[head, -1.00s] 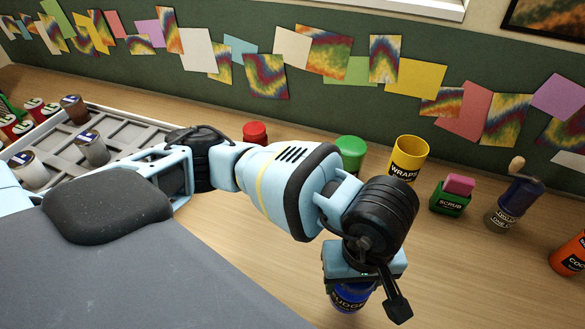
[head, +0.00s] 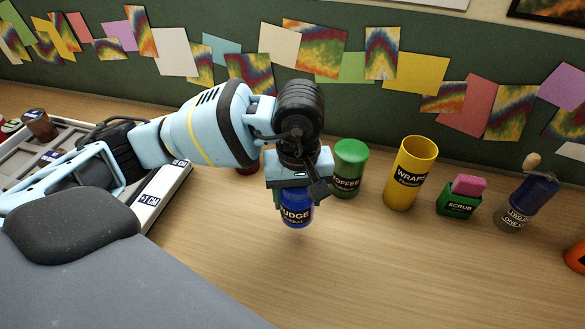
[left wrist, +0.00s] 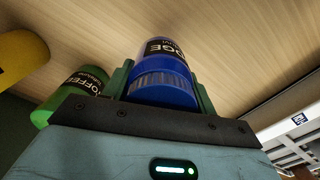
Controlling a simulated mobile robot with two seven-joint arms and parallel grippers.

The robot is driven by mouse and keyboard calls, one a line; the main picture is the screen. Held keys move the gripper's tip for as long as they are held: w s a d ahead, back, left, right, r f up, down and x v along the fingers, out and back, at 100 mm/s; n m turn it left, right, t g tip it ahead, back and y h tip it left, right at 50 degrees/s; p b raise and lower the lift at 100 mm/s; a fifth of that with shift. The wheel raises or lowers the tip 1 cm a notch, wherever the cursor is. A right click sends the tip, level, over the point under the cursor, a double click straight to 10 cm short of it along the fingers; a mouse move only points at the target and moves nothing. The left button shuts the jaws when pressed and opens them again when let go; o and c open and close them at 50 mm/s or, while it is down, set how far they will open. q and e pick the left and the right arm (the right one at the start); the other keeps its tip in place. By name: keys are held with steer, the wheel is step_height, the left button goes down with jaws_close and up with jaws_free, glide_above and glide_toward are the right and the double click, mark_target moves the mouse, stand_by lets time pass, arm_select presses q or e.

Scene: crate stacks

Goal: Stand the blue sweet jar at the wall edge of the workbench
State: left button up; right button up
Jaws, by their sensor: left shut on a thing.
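The blue sweet jar (head: 297,213), its label partly reading "FUDGE", is upright in my left gripper (head: 296,193) in the head view. The left gripper points down and is shut around the jar's upper part. The jar appears to hang a little above the wooden workbench (head: 330,275), with a soft shadow below it. In the left wrist view the jar's blue lid (left wrist: 163,88) sits between the two green fingers. The wall edge of the bench lies behind the jar, partly hidden by my arm. My right gripper is not in view.
A green toffee jar (head: 350,168) stands close right of the held jar. A grey compartment tray (head: 160,195) is left. The front bench is clear.

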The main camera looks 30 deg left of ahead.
arm_select(q)
steer(key=w+a+f, duration=0.1)
steer(key=w+a, duration=0.7)
steer(key=w, duration=0.4)
steer(key=shift+w+a+f, duration=0.2)
steer(key=shift+w, duration=0.1)
steer(key=shift+p, duration=0.3)
steer(key=shift+f, duration=1.75)
steer(key=shift+f, duration=0.2)
steer(key=o, duration=1.1)
steer(key=shift+r, duration=0.1)
